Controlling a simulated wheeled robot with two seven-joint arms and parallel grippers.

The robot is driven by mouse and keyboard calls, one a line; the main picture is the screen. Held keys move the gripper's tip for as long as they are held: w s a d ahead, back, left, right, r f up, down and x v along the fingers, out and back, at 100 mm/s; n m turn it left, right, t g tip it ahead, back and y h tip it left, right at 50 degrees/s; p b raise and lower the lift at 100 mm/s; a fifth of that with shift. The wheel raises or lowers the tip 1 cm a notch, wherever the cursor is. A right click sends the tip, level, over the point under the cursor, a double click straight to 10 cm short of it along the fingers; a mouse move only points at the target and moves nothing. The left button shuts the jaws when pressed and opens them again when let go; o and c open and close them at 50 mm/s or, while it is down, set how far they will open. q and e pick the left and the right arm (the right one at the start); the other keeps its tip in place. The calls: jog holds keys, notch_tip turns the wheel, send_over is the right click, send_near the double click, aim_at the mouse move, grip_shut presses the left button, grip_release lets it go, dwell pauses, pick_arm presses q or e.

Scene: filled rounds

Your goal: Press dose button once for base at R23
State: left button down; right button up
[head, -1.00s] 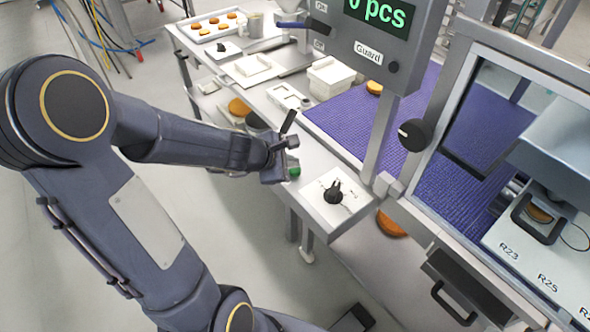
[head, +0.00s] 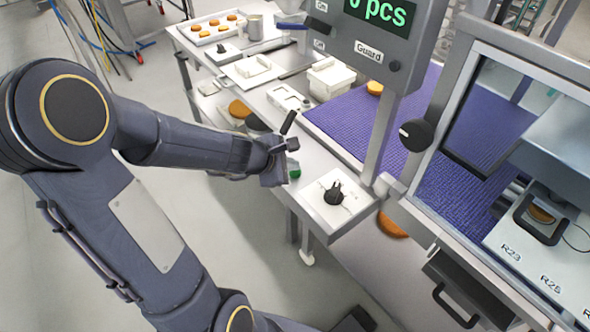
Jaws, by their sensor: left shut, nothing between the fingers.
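My left gripper (head: 284,152) is at the end of the dark arm from the left, shut and empty over the edge of the front counter. A green button (head: 295,173) shows just beside its fingertips, partly hidden by the gripper; I cannot tell whether they touch. The R23 label (head: 511,252) is on the pale plate (head: 505,232) at the right, inside the guarded station. A round orange-brown base (head: 541,214) sits within a black frame on that plate, close to R23. My right gripper is not in view.
A black knob (head: 334,195) stands on a white panel right of the gripper. A metal post and display box (head: 372,45) rise behind it. A purple belt (head: 430,225) runs behind the frame. Trays and a white box (head: 330,78) occupy the far counter.

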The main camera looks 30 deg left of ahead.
aim_at(291, 173)
pick_arm(q)
jog(key=shift+f, duration=0.25)
jog(key=shift+r, duration=0.1)
dwell(0.3)
jog(key=shift+r+p, duration=0.75)
jog(key=shift+r, duration=0.15)
jog(key=shift+r, duration=0.1)
notch_tip(291, 173, up, 5)
jog(key=p, duration=0.5)
dwell(0.4)
